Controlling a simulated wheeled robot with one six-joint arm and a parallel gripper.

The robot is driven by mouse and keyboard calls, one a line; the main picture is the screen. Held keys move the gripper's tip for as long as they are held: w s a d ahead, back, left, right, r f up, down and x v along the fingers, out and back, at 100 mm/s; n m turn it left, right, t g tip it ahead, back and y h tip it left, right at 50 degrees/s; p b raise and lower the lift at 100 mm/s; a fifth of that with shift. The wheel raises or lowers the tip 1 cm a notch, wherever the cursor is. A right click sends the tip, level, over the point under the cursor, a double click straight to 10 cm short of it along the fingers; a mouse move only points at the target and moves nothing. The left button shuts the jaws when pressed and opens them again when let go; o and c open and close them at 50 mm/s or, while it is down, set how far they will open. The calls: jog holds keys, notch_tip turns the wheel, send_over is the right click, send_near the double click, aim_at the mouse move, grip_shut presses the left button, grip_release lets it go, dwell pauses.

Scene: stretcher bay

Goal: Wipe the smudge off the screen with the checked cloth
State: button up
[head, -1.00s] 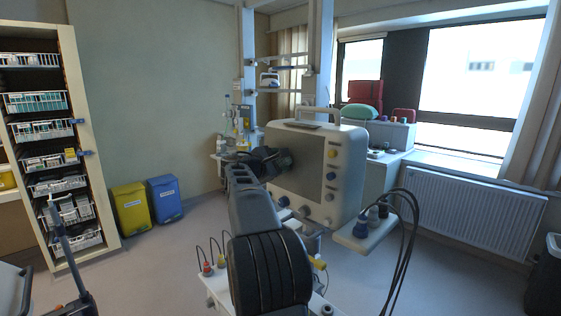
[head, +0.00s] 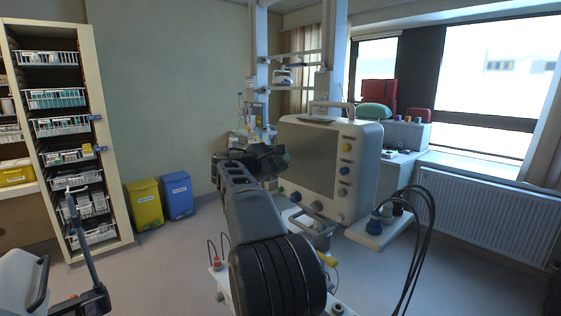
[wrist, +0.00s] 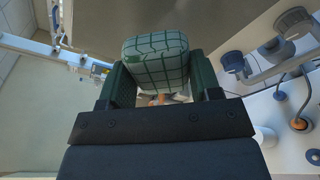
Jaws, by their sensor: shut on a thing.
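The checked cloth (wrist: 156,62), a pale green pad with dark green grid lines, is clamped between the two dark green fingers of my gripper (wrist: 162,82) in the wrist view. In the head view my gripper (head: 268,160) is in front of the screen's lower left edge, and the cloth is mostly hidden behind it. The screen (head: 312,158) is the dark grey panel of a cream monitor. Part of a dark grey-brown panel, likely the screen (wrist: 110,22), fills the top of the wrist view. I cannot tell whether cloth and screen touch. I cannot make out a smudge.
The monitor's knobs (head: 345,170) line its right side. A shelf with connectors and looping black cables (head: 425,225) juts out at lower right. A radiator (head: 490,215) is under the window. Yellow (head: 144,205) and blue bins (head: 177,196) stand left, with open floor before them.

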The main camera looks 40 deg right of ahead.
jog(key=shift+a, duration=0.1)
dwell(0.3)
jog(key=shift+w+a+b, duration=0.1)
jog(key=shift+a+b, duration=0.2)
jog(key=shift+a, duration=1.15)
jog(key=shift+w, duration=0.1)
